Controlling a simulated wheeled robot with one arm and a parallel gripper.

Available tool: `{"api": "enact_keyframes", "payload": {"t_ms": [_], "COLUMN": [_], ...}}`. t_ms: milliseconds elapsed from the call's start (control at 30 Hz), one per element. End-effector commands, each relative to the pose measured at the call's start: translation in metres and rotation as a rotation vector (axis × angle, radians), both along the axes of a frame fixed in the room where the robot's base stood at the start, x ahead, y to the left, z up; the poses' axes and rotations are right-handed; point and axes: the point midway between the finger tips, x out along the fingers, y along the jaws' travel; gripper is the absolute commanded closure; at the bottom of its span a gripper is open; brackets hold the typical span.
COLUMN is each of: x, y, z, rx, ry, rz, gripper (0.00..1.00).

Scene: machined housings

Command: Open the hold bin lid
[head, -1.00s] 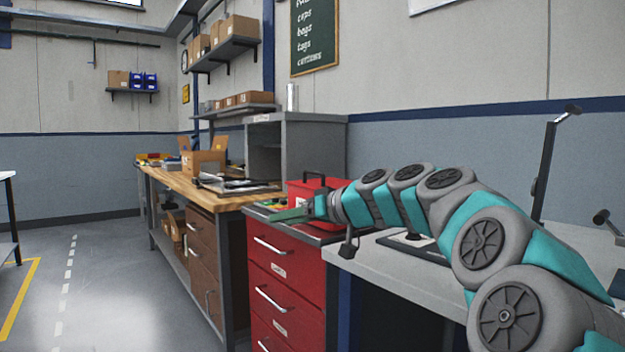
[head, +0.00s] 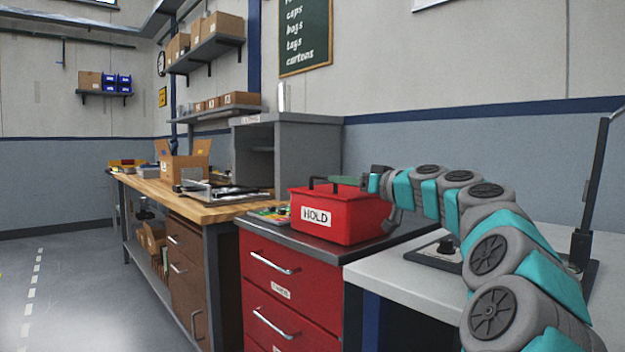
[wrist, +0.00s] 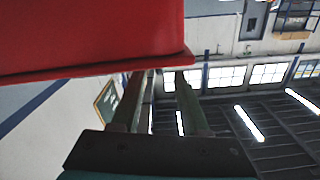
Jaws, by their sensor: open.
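The red hold bin (head: 332,222) with a white HOLD label stands on the red drawer cabinet in the head view. Its red lid (head: 352,197) lies shut on top and carries a black handle (head: 311,184). My gripper (head: 338,179) is just above the lid, level with the handle, its green fingers pointing left. Whether a finger touches the handle or lid cannot be told. In the wrist view, the two green fingers of my gripper (wrist: 164,82) are apart with nothing seen between them. A red face of the bin or lid (wrist: 90,35) fills the upper left, close by the fingers.
The red drawer cabinet (head: 290,290) bears the bin; small items lie left of it. A grey open-fronted cabinet (head: 300,150) stands behind. A wooden bench (head: 200,208) with a cardboard box is to the left. A grey table (head: 420,285) is below my arm.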

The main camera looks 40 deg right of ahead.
Motion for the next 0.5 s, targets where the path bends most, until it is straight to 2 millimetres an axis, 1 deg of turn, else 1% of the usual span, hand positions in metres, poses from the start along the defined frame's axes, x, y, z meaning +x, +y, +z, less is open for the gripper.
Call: {"api": "enact_keyframes", "payload": {"t_ms": [133,400,500], "x": [0.013,0.053,0.065], "y": [0.000,0.003,0.003], "z": [-0.001,0.000,-0.001], "rx": [0.000,-0.002,0.000], "ry": [0.002,0.001,0.003], "rz": [-0.001,-0.002,-0.003], "gripper": [0.55,0.55,0.55]}}
